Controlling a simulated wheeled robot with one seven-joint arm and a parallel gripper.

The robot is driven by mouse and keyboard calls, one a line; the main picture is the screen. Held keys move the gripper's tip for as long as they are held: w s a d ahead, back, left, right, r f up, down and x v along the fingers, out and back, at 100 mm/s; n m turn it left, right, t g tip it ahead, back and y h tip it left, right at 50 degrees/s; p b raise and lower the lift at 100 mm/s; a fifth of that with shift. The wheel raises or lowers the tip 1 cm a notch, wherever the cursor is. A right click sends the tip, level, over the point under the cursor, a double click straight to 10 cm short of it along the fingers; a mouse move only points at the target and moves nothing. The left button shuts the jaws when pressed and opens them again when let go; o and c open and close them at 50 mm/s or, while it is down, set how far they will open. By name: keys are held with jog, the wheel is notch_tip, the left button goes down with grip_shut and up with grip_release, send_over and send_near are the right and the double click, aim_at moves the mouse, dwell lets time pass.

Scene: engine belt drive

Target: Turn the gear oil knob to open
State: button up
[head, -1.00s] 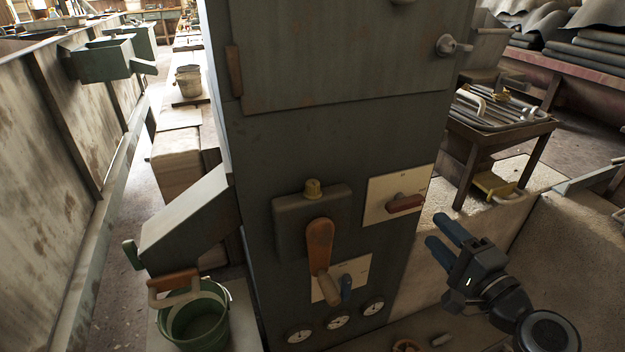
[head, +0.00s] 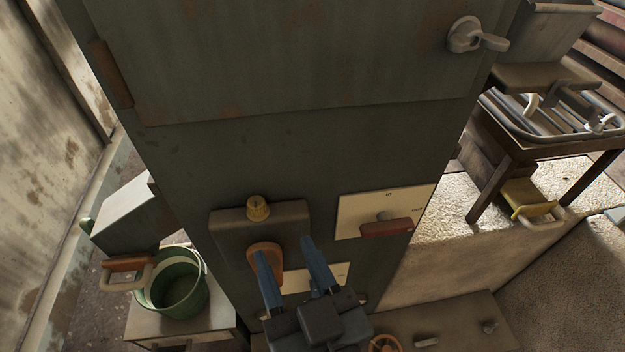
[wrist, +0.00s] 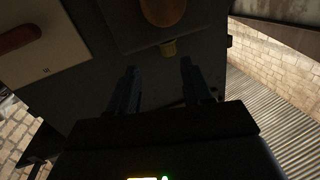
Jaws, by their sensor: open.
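I cannot tell which control is the gear oil knob; no label is legible. A dark box on the cabinet front (head: 228,236) bears a yellow knob (head: 258,208) and an orange lever (head: 259,250). To its right, a cream plate (head: 360,207) carries a red-handled knob (head: 386,228). A lower cream plate (head: 340,273) is mostly hidden behind my gripper (head: 287,248). My gripper is open and empty, with blue fingers in front of the cabinet; one finger overlaps the orange lever.
A green bucket (head: 175,282) stands at left beside a grey box with an orange handle (head: 128,264). A white latch handle (head: 476,38) sits on the cabinet's upper door. A wooden table with a metal tray (head: 560,118) stands at right. A low ledge (head: 455,325) lies below the cabinet.

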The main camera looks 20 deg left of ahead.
aim_at(258, 208)
jog(key=shift+n+y, duration=0.4)
jog(key=shift+n, duration=0.3)
jog(key=x, duration=0.4)
jog(key=r+p+x, duration=0.1)
jog(key=x, duration=0.2)
jog(key=shift+s+a, duration=0.25)
jog(key=shift+a, duration=0.15)
grip_shut()
